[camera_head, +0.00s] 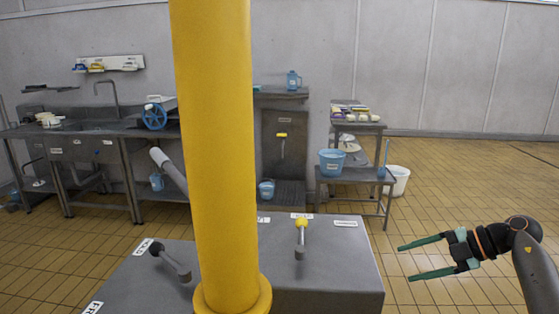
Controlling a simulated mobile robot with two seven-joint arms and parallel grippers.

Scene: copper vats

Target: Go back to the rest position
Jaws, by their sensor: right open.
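My right gripper (422,258) reaches in from the right edge on its dark arm. Its two green fingers are apart and point left, with nothing between them. It is right of the grey console (335,275) and apart from it in the picture, with tiled floor behind it. My left gripper is not in view.
A yellow column (212,150) stands upright in front, hiding part of the console. The console carries a yellow-topped lever (301,238) and a dark lever (168,259). Behind are a steel sink bench (95,130), a blue bucket (331,162) and a white bucket (399,181). Floor at right is clear.

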